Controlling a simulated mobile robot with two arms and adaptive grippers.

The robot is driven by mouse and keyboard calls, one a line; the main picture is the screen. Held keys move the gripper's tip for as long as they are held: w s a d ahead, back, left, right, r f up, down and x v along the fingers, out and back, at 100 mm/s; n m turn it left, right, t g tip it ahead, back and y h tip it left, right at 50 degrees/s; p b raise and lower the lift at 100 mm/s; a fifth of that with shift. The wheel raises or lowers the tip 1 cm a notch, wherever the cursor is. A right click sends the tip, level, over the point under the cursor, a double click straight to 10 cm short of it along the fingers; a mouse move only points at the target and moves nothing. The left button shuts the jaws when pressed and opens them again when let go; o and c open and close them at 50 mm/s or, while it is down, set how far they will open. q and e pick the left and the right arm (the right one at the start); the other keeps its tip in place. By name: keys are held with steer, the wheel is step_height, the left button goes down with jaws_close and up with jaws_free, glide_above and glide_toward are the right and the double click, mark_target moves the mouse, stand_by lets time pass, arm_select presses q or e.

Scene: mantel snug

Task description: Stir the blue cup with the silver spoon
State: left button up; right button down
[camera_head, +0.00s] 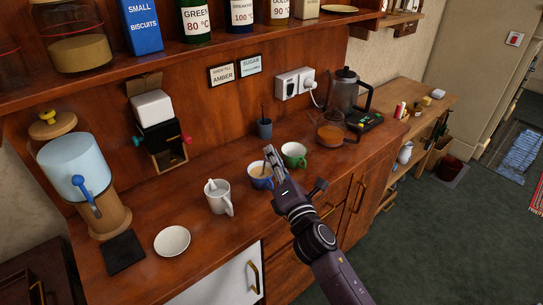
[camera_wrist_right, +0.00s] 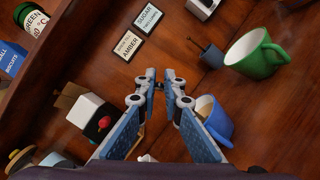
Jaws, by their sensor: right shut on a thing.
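The blue cup (camera_head: 259,180) stands on the wooden counter with tan contents. It also shows in the right wrist view (camera_wrist_right: 218,122), partly behind a finger. My right gripper (camera_head: 270,152) is above and just behind the cup's rim in the head view. Its fingertips (camera_wrist_right: 160,85) are close together on a small dark piece, which I take to be the end of the silver spoon. Most of the spoon is hidden, and I cannot tell how deep it sits in the cup. My left gripper is not in view.
A white mug (camera_head: 218,198) with a pale handle sticking out stands left of the blue cup. A green cup (camera_head: 293,155) stands close on the right. A dark pot (camera_head: 264,129) is behind. A white saucer (camera_head: 172,241) lies front left, with bare counter between.

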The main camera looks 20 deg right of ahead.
steer(key=shift+w+a, duration=0.25)
steer(key=shift+s, duration=0.1)
steer(key=shift+s+d+r+p, duration=0.1)
steer(key=shift+s+r+p, duration=0.05)
steer(key=shift+r+p, duration=0.8)
steer(key=shift+s+d+r+p, duration=0.1)
steer(key=shift+s+r+p, duration=0.1)
steer(key=shift+r+p, duration=0.7)
steer(key=shift+s+d+r+p, duration=0.1)
steer(key=shift+s+r+p, duration=0.05)
steer(key=shift+r+p, duration=0.8)
step_height(320, 180, up, 5)
steer(key=p, duration=0.4)
steer(key=shift+p, duration=0.35)
